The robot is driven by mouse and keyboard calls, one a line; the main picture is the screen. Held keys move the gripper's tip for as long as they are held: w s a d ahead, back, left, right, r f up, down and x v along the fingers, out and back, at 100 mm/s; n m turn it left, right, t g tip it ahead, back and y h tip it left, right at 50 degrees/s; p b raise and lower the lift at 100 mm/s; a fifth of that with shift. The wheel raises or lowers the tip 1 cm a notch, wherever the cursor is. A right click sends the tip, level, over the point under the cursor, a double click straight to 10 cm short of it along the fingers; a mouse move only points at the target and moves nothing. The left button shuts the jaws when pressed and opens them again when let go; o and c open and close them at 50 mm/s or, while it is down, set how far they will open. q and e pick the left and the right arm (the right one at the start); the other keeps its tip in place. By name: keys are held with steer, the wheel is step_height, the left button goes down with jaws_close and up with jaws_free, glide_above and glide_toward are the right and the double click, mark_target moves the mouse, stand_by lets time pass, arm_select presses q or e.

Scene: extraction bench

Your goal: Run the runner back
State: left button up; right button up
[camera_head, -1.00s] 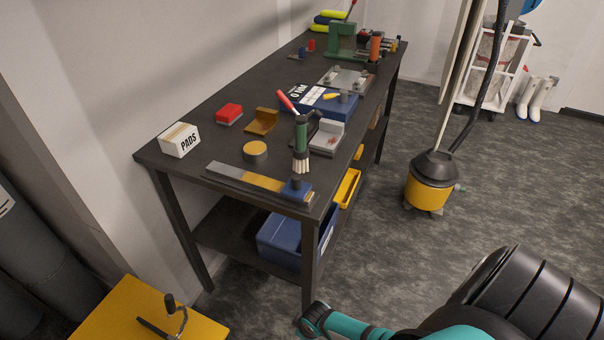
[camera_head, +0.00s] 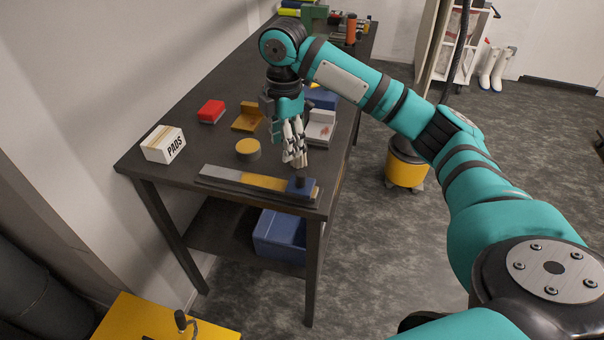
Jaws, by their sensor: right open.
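The runner, a small blue block (camera_head: 301,188) with a dark knob on top, sits at the right end of a flat rail (camera_head: 222,174) along the bench's near edge. The rail is grey at the left with a yellow stretch in the middle. My right gripper (camera_head: 295,161) is open and points down just above and behind the runner, apart from it as far as I can tell. Its pale fingers hide part of the bench behind. My left gripper is not in view.
A white PADS box (camera_head: 163,145), red block (camera_head: 211,111), yellow-brown bracket (camera_head: 248,117) and round yellow-topped puck (camera_head: 248,149) stand left of my gripper. A pale block (camera_head: 320,128) stands close to its right. A blue bin (camera_head: 280,235) is on the shelf below.

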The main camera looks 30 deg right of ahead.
glide_toward(300, 173)
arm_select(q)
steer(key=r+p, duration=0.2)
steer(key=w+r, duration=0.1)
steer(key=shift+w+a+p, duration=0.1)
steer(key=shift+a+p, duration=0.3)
arm_select(e)
steer(key=shift+n, duration=0.4)
step_height(300, 173, down, 11)
steer(key=shift+a+f, duration=0.1)
steer(key=shift+w, duration=0.1)
jaws_close()
